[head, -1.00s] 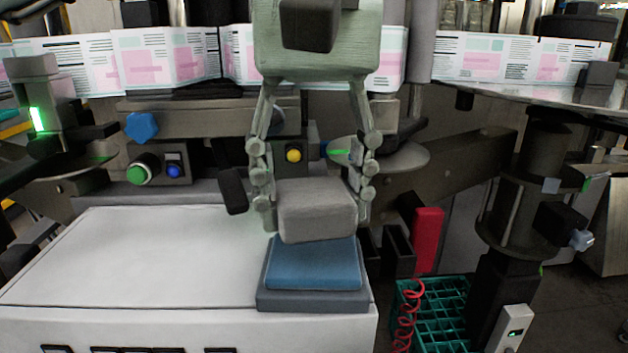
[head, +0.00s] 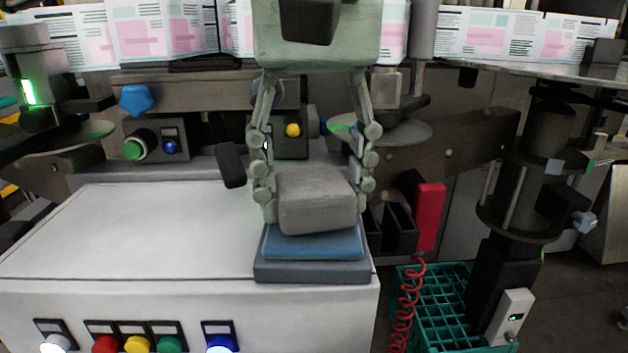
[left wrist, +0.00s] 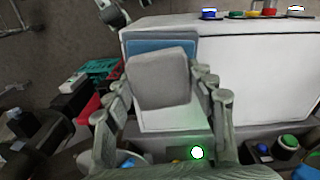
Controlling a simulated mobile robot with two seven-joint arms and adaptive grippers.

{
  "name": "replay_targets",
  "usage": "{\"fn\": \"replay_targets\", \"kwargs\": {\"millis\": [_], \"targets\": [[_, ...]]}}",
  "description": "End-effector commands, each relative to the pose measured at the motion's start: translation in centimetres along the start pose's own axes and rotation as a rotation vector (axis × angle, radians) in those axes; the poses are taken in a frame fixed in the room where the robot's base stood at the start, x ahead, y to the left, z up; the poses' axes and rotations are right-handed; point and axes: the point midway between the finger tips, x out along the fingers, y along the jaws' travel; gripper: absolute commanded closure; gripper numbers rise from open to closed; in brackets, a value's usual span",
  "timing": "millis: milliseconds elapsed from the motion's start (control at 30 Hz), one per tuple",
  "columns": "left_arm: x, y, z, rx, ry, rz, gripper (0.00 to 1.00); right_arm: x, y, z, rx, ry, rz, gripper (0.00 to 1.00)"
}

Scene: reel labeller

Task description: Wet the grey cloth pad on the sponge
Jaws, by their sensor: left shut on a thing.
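The grey cloth pad (head: 316,200) is a soft-edged block held between the fingers of my left gripper (head: 316,192). My left gripper is shut on it, and the pad also shows in the left wrist view (left wrist: 159,78). The blue sponge (head: 312,242) lies in a dark grey tray (head: 312,271) on the right end of the white cabinet top. The pad is right over the sponge, its lower edge overlapping the sponge's back edge in the head view. I cannot tell whether they touch. In the left wrist view the pad hides most of the sponge (left wrist: 160,45).
The white cabinet top (head: 140,230) is clear to the left. Lit buttons (head: 137,343) line its front. A red block (head: 430,216), a coiled red hose (head: 404,310) and a teal crate (head: 440,290) are on the right. Labelling machinery stands behind.

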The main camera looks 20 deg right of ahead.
Motion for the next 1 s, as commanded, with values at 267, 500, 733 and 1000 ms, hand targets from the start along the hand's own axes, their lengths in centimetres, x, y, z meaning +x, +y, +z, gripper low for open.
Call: {"fn": "replay_targets", "kwargs": {"millis": [267,500,733,1000], "targets": [[0.02,-0.01,-0.01,0.0,0.0,0.0,0.68,0.1,-0.03,0.09,-0.001,-0.001,-0.001,0.6],[0.27,-0.01,-0.01,0.0,0.0,0.0,0.68,0.25,-0.06,0.1,-0.001,-0.001,-0.001,0.6],[0.55,0.0,-0.01,0.0,0.0,0.0,0.68,0.41,-0.09,0.12,-0.001,0.0,-0.001,0.6],[0.88,0.0,-0.01,0.0,0.0,0.0,0.68,0.6,-0.12,0.16,0.0,0.0,-0.001,0.6]]}}
